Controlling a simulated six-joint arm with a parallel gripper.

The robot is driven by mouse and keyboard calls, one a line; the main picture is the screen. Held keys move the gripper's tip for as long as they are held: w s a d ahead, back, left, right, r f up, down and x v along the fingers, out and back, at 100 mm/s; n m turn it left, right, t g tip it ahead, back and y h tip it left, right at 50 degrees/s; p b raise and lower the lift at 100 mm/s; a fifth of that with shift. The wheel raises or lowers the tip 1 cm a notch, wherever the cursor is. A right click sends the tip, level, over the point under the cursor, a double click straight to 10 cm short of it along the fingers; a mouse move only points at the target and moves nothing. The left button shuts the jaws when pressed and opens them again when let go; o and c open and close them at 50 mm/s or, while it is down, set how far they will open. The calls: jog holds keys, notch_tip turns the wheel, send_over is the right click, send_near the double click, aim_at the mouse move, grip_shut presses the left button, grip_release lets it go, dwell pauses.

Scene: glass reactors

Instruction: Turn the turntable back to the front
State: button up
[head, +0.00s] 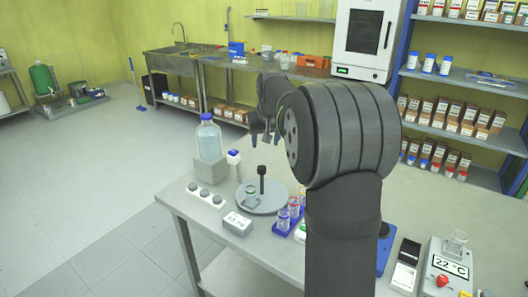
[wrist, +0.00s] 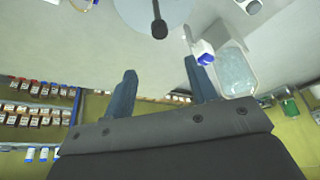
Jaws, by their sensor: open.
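The turntable (head: 272,206) is a flat grey disc on the bench in the head view. A black post with a knob (head: 262,171) stands up from it. A small glass vessel (head: 251,197) with greenish contents is on the disc, left of the post. My gripper (head: 264,138) is open and empty above and behind the turntable, clear of the post. In the wrist view, the two fingers of my gripper (wrist: 161,80) are apart. The black knob (wrist: 159,29) shows beyond the fingertips, with part of the turntable disc (wrist: 140,12) cut off by the top edge.
A large blue-capped bottle (head: 209,140) in a grey stand and a small blue-capped bottle (head: 233,158) stand behind left. A three-knob unit (head: 205,196), a label block (head: 237,224) and a blue rack of vials (head: 288,215) surround the disc.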

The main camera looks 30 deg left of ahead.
aim_at(262, 167)
jog(key=shift+v, duration=1.2)
jog(key=x, duration=1.7)
jog(key=shift+f, duration=0.3)
